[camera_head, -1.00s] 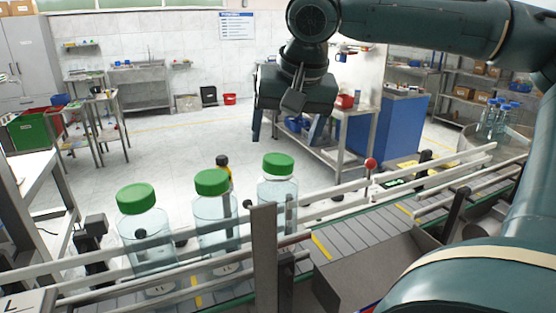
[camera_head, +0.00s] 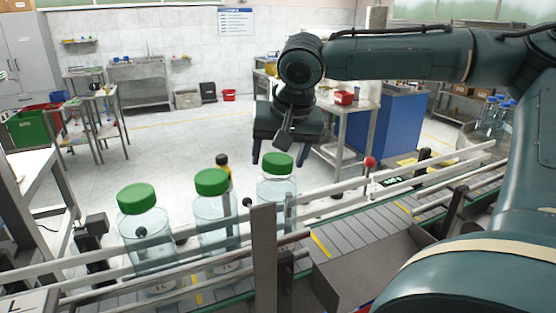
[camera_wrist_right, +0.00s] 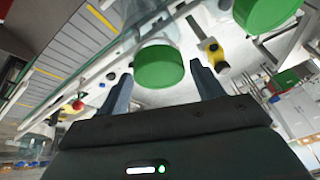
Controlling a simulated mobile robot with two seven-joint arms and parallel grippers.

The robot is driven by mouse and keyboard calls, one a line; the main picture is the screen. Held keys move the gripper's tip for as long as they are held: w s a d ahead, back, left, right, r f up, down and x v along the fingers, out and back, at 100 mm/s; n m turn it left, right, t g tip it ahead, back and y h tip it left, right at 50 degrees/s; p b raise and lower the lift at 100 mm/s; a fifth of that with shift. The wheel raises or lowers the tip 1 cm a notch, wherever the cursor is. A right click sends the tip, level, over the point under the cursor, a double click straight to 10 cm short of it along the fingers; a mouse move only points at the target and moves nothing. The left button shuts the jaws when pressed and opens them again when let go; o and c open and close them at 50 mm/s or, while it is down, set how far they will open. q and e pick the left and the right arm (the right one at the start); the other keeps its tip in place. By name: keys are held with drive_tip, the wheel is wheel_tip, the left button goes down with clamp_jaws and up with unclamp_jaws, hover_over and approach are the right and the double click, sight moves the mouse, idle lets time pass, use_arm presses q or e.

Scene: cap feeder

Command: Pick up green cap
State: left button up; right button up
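Three clear bottles with green caps stand upright on the conveyor. The right-hand green cap (camera_head: 278,163) is closest to my right gripper (camera_head: 282,154), which hangs over that bottle with fingers pointing down. The middle green cap (camera_head: 211,182) and left green cap (camera_head: 136,198) are farther left. In the right wrist view, my right gripper (camera_wrist_right: 162,82) has its fingers wide apart and empty. One green cap (camera_wrist_right: 158,68) shows between and beyond the fingertips, with no visible contact. My left gripper is not in view.
Guide rails (camera_head: 420,180) run along both sides of the conveyor (camera_head: 365,235). A grey upright post (camera_head: 263,255) stands in front of the right-hand bottle. A red ball-topped lever (camera_head: 370,163) is to the right. A yellow-and-black device (camera_head: 223,163) stands behind the bottles.

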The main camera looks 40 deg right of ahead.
sight(280, 159)
drive_tip(key=c, duration=0.8)
drive_tip(key=shift+o, duration=0.2)
wheel_tip(280, 159, up, 10)
